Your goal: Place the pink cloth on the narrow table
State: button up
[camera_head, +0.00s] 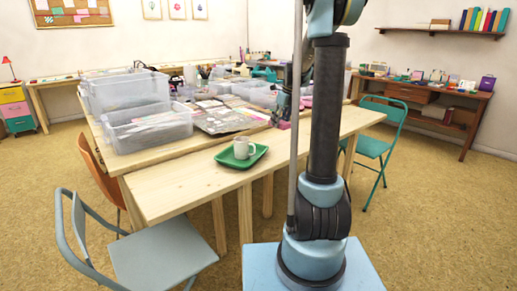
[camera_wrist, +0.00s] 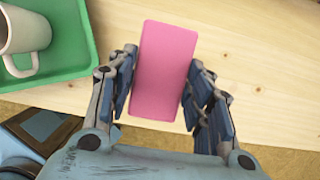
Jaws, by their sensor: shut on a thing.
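The pink cloth (camera_wrist: 165,70) is a flat, folded-looking rectangle between the fingers of my gripper (camera_wrist: 160,82) in the wrist view. My gripper is shut on it, over the pale wood of the narrow table (camera_wrist: 255,65). In the head view the narrow table (camera_head: 185,187) is the front one. My gripper (camera_head: 281,114) hangs above its right part, with a bit of the pink cloth (camera_head: 280,123) showing below. My arm hides part of this area. I cannot tell how far the cloth is above the wood.
A green tray (camera_head: 230,161) with a white mug (camera_head: 242,147) stands on the narrow table, left of the cloth. Behind are clear bins (camera_head: 150,128) and stamp sheets (camera_head: 220,120). Chairs stand left (camera_head: 160,262) and right (camera_head: 368,147). The table's left part is bare.

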notch_tip(320, 180, down, 5)
jog(key=shift+w+d+r, duration=0.1)
jog(key=shift+w+d, duration=0.05)
jog(key=shift+f, duration=2.45)
jog(key=o, duration=1)
jog(key=shift+o, duration=0.2)
